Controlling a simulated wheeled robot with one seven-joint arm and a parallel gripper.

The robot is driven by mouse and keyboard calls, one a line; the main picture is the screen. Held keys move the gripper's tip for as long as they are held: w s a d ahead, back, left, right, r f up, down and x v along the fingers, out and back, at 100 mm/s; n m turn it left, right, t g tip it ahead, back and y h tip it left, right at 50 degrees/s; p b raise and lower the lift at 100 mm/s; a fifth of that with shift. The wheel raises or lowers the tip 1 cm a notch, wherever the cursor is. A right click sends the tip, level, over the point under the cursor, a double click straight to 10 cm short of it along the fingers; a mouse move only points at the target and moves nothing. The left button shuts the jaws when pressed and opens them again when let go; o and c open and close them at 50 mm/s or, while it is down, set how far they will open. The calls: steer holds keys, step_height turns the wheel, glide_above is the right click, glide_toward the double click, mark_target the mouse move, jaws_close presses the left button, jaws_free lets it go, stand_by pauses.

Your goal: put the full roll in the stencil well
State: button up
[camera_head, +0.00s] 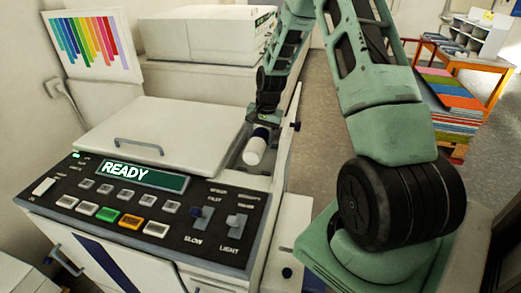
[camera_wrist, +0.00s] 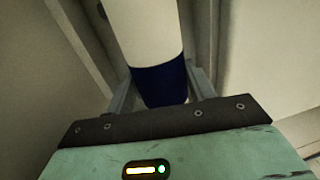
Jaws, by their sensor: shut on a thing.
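The full roll (camera_head: 254,151) is white with a dark blue end band. It is in or just above the stencil well (camera_head: 234,163), a narrow trough along the right side of the machine top. My gripper (camera_head: 262,128) is above the well and shut on the roll near its blue end. In the wrist view the roll (camera_wrist: 148,40) runs up between the fingers of my gripper (camera_wrist: 160,90), its blue band between them. Walls of the well show on both sides of the roll. I cannot tell whether the roll touches the well floor.
The machine's white lid (camera_head: 165,130) is left of the well. Its control panel (camera_head: 160,205) reads READY. A white box (camera_head: 205,35) stands behind. Open floor lies between.

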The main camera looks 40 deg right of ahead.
steer(key=shift+f+p, duration=0.65)
steer(key=shift+f, duration=2.05)
steer(key=shift+f, duration=0.15)
steer(key=o, duration=1.1)
